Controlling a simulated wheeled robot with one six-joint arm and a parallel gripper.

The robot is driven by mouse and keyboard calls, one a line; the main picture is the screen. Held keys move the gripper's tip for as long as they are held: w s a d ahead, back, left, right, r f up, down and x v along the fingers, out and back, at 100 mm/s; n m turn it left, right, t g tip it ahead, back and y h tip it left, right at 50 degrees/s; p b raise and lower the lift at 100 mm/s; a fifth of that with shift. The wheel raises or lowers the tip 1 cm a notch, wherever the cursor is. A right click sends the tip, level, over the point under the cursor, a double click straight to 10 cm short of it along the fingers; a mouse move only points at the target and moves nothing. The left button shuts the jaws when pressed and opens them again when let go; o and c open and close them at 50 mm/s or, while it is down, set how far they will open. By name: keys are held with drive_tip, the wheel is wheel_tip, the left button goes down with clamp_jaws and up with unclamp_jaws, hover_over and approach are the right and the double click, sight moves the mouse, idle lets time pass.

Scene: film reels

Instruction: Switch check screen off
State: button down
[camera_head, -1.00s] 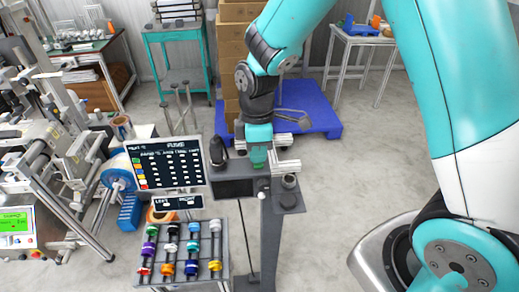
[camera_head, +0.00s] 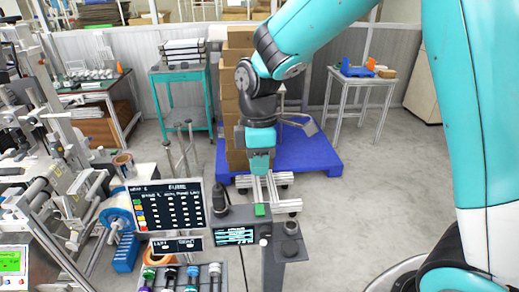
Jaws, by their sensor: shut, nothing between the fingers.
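The small screen (camera_head: 234,236) on the grey stand is lit, with cyan and white lines; its text is too small to read. I take it for the check screen. A green piece (camera_head: 260,210) sits on top of the stand, just right of the screen; I cannot tell whether it is the switch. My gripper (camera_head: 259,172) is shut and empty, pointing down above the stand's far side. It appears apart from the green piece. Silver bars (camera_head: 284,205) lie beside the green piece, below my gripper.
A dark board (camera_head: 168,207) with rows of labels stands left of the screen. A black rounded device (camera_head: 219,199) rises beside it. Reel machinery (camera_head: 70,190) fills the left. A blue pallet (camera_head: 310,155) with boxes stands behind; floor at right is clear.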

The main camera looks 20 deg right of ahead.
wheel_tip(320, 180, up, 4)
hover_over(259, 206)
drive_tip(key=w, duration=0.1)
drive_tip(key=shift+d+b, duration=0.2)
drive_tip(key=shift+b, duration=0.1)
drive_tip(key=shift+s+a+r+t+h+b, duration=0.15)
drive_tip(key=shift+s+t+b, duration=0.3)
drive_tip(key=shift+b, duration=1.65)
drive_tip(key=shift+s+a+r+t+h+b, duration=0.15)
drive_tip(key=shift+s+t+h+b, duration=0.3)
drive_tip(key=shift+b, duration=1.65)
drive_tip(key=shift+w+f, duration=0.1)
drive_tip(key=shift+f, duration=0.05)
drive_tip(key=f+p, duration=0.1)
drive_tip(key=f, duration=0.8)
drive_tip(key=f+p, duration=0.1)
drive_tip(key=f, duration=0.4)
drive_tip(key=shift+w+d+p, duration=0.1)
drive_tip(key=shift+w+p, duration=0.15)
drive_tip(key=shift+p, duration=0.05)
drive_tip(key=shift+y, duration=0.3)
